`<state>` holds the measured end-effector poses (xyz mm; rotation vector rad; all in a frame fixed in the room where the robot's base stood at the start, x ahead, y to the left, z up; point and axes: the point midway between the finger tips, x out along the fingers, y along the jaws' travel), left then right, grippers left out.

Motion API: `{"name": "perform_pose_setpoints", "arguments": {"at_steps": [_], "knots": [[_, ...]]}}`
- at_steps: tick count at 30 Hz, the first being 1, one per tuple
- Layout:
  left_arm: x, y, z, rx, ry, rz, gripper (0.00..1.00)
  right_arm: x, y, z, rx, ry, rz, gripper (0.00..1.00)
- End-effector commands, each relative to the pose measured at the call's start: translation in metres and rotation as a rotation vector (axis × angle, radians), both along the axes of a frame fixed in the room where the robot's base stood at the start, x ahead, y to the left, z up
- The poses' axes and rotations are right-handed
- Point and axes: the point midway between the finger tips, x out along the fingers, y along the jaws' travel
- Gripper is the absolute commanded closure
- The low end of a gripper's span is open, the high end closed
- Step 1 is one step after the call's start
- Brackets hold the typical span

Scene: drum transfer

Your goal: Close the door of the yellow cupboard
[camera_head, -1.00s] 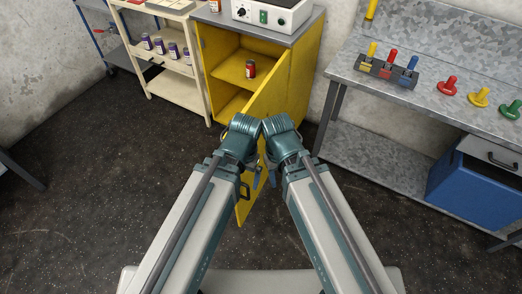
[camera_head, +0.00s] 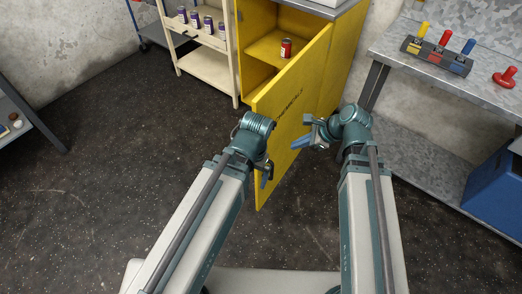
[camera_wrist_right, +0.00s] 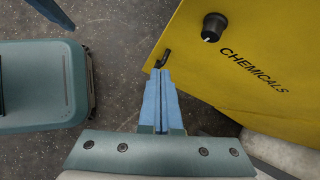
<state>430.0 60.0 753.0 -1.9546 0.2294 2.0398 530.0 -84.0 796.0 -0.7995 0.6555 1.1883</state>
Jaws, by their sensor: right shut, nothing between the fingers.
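The yellow cupboard (camera_head: 258,28) stands open at the top centre, with a red can (camera_head: 286,48) on its inner shelf. Its door (camera_head: 298,112), lettered CHEMICALS, swings out toward me. My right gripper (camera_head: 298,144) is shut and empty, on the lettered side of the door. In the right wrist view the shut fingers (camera_wrist_right: 160,84) point at a small dark latch piece (camera_wrist_right: 166,58) by the door's edge; contact is unclear. A black knob (camera_wrist_right: 213,27) shows on the door. My left gripper (camera_head: 265,176) is near the door's free edge; its jaws are too small to read.
A cream trolley (camera_head: 207,62) with several purple-labelled cans stands left of the cupboard. A grey metal bench (camera_head: 450,85) with coloured handles and a blue cabinet (camera_head: 497,190) are on the right. The dark floor (camera_head: 120,180) at left is clear.

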Motion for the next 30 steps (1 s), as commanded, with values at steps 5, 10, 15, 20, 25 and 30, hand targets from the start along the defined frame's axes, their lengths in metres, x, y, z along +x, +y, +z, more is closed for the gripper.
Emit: {"name": "perform_pose_setpoints", "arguments": {"at_steps": [5, 10, 15, 20, 25, 30], "knots": [[0.000, 0.000, -0.022, 0.000, 0.000, 0.000, 0.00, 0.018, -0.016, -0.007, 0.168, 0.088, -0.263, 1.00], [0.000, 0.000, -0.025, 0.000, 0.000, 0.000, 0.00, 0.023, -0.020, -0.004, 0.227, 0.121, -0.345, 1.00], [0.000, 0.000, -0.027, 0.000, 0.000, 0.000, 0.00, 0.025, -0.018, -0.006, 0.229, 0.124, -0.348, 1.00], [0.000, 0.000, -0.044, 0.000, 0.000, 0.000, 0.00, 0.031, -0.007, -0.023, 0.228, 0.124, -0.344, 1.00], [0.000, 0.000, -0.068, 0.000, 0.000, 0.000, 0.00, 0.043, 0.013, -0.048, 0.226, 0.124, -0.342, 1.00], [0.000, 0.000, -0.091, 0.000, 0.000, 0.000, 0.00, 0.055, 0.032, -0.070, 0.225, 0.123, -0.342, 1.00]]}}
